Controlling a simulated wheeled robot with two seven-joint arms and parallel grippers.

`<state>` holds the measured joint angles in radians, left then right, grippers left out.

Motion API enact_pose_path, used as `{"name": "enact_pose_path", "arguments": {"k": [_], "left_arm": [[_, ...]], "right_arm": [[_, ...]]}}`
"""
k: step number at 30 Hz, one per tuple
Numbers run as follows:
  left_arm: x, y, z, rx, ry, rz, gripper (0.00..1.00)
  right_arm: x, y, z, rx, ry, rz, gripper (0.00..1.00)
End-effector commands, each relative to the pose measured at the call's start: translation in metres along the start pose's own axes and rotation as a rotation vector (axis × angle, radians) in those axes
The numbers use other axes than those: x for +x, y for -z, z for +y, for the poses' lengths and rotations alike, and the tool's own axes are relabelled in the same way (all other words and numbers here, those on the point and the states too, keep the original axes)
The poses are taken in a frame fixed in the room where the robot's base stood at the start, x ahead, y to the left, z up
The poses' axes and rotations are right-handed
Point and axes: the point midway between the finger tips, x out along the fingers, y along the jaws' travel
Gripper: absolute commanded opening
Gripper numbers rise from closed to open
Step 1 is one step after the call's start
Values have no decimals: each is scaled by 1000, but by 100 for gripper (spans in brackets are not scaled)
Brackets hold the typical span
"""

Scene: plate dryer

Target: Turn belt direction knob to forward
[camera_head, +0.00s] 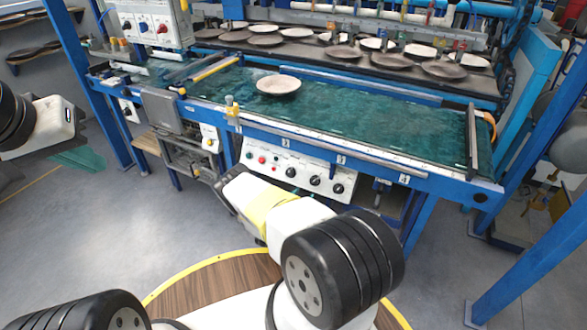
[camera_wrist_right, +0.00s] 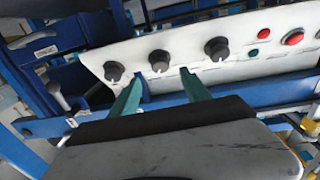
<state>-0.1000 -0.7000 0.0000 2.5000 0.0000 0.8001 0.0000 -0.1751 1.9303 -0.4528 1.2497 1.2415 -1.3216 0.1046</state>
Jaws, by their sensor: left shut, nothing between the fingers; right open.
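A white control panel (camera_head: 300,176) on the front of the blue machine carries three black knobs: one on the left (camera_head: 291,172), one in the middle (camera_head: 315,181) and one on the right (camera_head: 338,188). I cannot read which is the belt direction knob. In the right wrist view the panel appears turned over, and the middle knob (camera_wrist_right: 159,60) lies in line with the gap between the green fingers of my right gripper (camera_wrist_right: 162,78). This gripper is open and empty; contact cannot be judged. My left gripper (camera_head: 82,159) is shut and empty, far left of the panel.
Red and dark buttons sit on the panel beside the knobs, including a red button (camera_wrist_right: 293,38). Above is the green belt (camera_head: 350,105) with one plate (camera_head: 279,85); several plates lie on the rack behind. Blue posts stand at both sides. The floor at left is clear.

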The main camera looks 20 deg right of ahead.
Motion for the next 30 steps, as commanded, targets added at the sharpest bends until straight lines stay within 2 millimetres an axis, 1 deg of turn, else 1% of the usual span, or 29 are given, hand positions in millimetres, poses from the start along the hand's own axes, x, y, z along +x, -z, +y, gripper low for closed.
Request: {"name": "enact_pose_path", "arguments": {"k": [5,9,13,18,25,26,30], "left_arm": [[0,0,0,0,0,0,0],[0,0,0,0,0,0,0],[0,0,0,0,0,0,0],[0,0,0,0,0,0,0],[0,0,0,0,0,0,0],[0,0,0,0,0,0,0],[0,0,0,0,0,0,0]], "right_arm": [[24,0,1,0,-1,2,55],[47,0,1,1,0,0,55],[64,0,0,1,-1,-1,55],[74,0,0,0,0,-1,55],[75,0,0,-1,1,-2,55],[75,0,0,0,1,-2,54],[75,0,0,0,1,-2,26]]}}
